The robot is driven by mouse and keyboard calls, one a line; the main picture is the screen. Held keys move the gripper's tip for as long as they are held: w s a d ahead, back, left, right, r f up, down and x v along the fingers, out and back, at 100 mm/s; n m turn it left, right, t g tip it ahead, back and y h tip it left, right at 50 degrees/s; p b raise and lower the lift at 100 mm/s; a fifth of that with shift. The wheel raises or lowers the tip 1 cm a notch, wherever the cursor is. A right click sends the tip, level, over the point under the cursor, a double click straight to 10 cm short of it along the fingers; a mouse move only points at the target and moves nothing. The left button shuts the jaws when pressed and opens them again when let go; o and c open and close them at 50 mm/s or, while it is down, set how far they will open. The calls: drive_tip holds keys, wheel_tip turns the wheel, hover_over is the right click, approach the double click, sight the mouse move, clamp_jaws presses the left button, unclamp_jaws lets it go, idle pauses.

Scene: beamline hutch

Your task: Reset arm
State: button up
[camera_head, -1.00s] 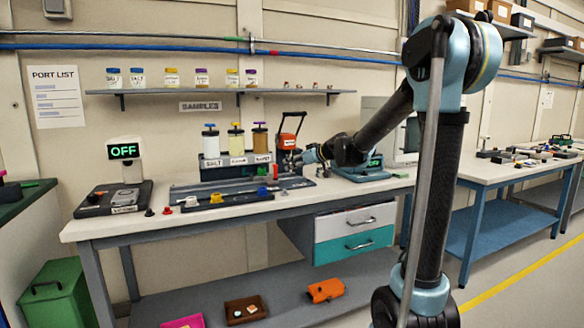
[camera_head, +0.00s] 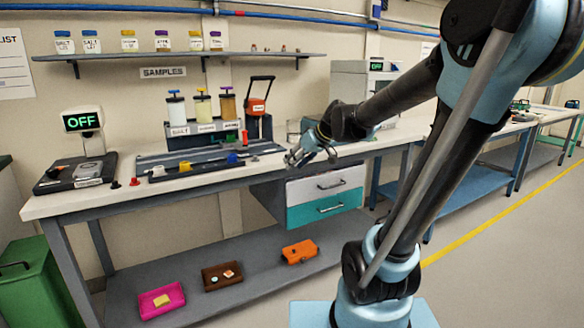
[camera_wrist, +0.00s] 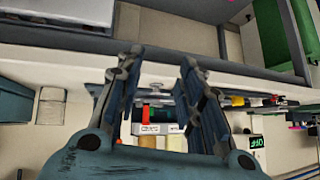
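My gripper (camera_head: 312,157) is in front of the bench's front edge, to the right of the sample bottles and just above the drawers. In the wrist view my gripper (camera_wrist: 156,85) shows its two fingers spread apart, with nothing between them. Beyond the fingers, the wrist view shows the bench with its bottles upside down. My arm reaches from the right side of the head view down to the left.
Drawers (camera_head: 325,196) hang beneath. Pink (camera_head: 162,299), brown (camera_head: 222,275) and orange (camera_head: 299,251) items sit on the lower shelf. Floor at right is clear.

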drive_tip(key=s+d+f+m+g+h, duration=0.1)
drive_tip(key=s+d+f+m+h, duration=0.1)
drive_tip(key=s+d+f, duration=0.3)
drive_tip(key=s+d+f+m+g+h, duration=0.1)
drive_tip(key=s+d+f, duration=0.4)
drive_tip(key=s, duration=0.6)
drive_tip(key=s+d+f+m+g+h, duration=0.1)
drive_tip(key=s+d+f+m+h, duration=0.2)
drive_tip(key=s+d, duration=0.4)
wheel_tip(320, 180, down, 2)
drive_tip(key=shift+s+d+f+m+g+h, duration=0.3)
drive_tip(key=shift+s+d+m, duration=0.15)
drive_tip(key=shift+s, duration=0.3)
drive_tip(key=shift+w, duration=0.1)
drive_tip(key=shift+w+f, duration=0.15)
drive_tip(key=shift+w, duration=0.2)
